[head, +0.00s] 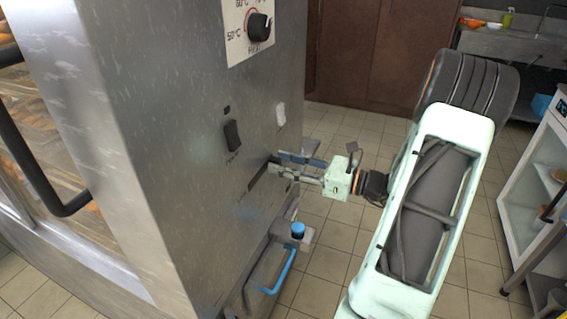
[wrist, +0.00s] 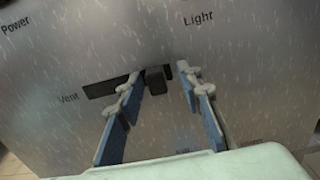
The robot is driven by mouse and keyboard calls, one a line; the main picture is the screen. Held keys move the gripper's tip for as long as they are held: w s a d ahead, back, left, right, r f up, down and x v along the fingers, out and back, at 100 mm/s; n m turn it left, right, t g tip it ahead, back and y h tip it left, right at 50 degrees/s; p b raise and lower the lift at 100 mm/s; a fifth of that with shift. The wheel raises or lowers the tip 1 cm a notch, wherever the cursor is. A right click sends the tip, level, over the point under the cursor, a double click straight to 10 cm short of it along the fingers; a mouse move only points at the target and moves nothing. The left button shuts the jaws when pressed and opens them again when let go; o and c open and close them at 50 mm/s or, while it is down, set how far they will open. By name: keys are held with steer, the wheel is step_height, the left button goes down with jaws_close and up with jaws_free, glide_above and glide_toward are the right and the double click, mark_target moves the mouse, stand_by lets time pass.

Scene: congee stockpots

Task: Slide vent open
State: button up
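The vent is a dark horizontal slot (wrist: 101,88) in the steel panel, beside the word "Vent" in the wrist view. Its small black slider knob (wrist: 155,79) stands at the slot's right end. My gripper (wrist: 161,77) is open, with its blue-padded fingers apart. The left fingertip is close to the knob's left side; I cannot tell whether it touches. The right fingertip is a little away to the right. In the head view my gripper (head: 274,163) reaches the panel from the right and hides the knob. Part of the dark slot (head: 258,183) shows below it.
A black rocker switch (head: 232,136), a white switch (head: 281,114) and a temperature dial (head: 259,27) are on the same steel cabinet. A blue handle (head: 280,274) and a blue knob (head: 298,230) sit below my gripper. Tiled floor (head: 325,245) is open to the right.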

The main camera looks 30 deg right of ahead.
steer(key=v, duration=1.1)
steer(key=shift+s+d, duration=0.3)
